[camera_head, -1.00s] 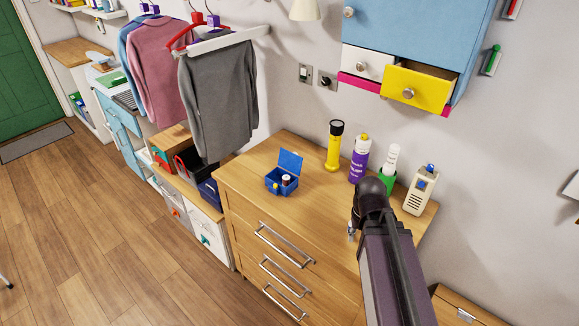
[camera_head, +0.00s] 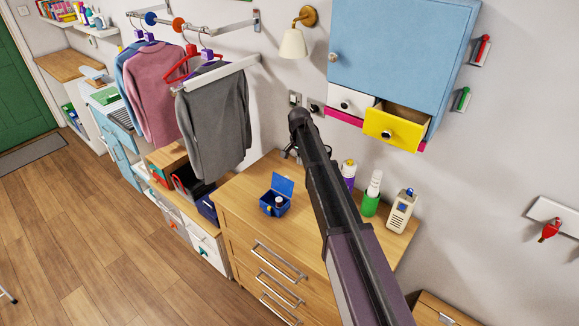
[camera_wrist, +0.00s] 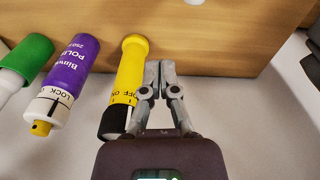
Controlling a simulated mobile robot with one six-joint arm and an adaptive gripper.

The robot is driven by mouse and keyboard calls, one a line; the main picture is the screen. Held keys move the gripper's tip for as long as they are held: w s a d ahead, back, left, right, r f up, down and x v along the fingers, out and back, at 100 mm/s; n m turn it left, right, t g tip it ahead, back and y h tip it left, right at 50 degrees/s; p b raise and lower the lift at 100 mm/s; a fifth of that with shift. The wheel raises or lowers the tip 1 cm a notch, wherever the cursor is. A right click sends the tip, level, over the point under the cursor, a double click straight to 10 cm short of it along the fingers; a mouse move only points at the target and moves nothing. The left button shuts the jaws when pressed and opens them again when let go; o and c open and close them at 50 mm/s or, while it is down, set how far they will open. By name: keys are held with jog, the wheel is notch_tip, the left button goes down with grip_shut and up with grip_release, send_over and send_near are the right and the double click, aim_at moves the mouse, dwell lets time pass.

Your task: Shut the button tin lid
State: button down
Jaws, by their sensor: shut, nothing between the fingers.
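The button tin (camera_head: 268,208) is a small blue box on the wooden dresser top, near its left part. Its blue lid (camera_head: 283,184) stands open, tilted up at the back. Small items, one of them white, show inside. My gripper (camera_head: 291,153) is partly hidden by my arm in the head view, behind and above the tin, apart from it. In the wrist view my gripper (camera_wrist: 158,68) has its fingers together and empty, beside a yellow torch (camera_wrist: 130,75). The tin is not in the wrist view.
A purple bottle (camera_head: 348,172), a green container (camera_head: 371,201) and a cream handset (camera_head: 401,212) stand on the dresser (camera_head: 245,215) to the right. A yellow drawer (camera_head: 393,128) is open above. A grey jumper (camera_head: 214,118) hangs left. The dresser top's front is clear.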

aim_at(284, 183)
jog(key=shift+m, duration=0.4)
jog(key=w+a, duration=0.1)
jog(key=w+a+r, duration=0.1)
jog(key=w, duration=0.1)
jog(key=shift+a+r+p, duration=0.1)
jog(key=shift+r+p, duration=0.05)
jog(key=shift+p, duration=0.15)
jog(key=f+b, duration=1)
jog(key=shift+w+d, duration=0.25)
jog(key=shift+w, duration=0.1)
jog(key=shift+s+a+r+p, duration=0.3)
jog(key=shift+s+a, duration=0.3)
jog(key=shift+s, duration=0.2)
jog(key=shift+s+a+r+p, duration=0.25)
jog(key=shift+s+a, duration=0.3)
jog(key=shift+s, duration=0.25)
jog(key=shift+d, duration=0.25)
jog(key=shift+r, duration=0.1)
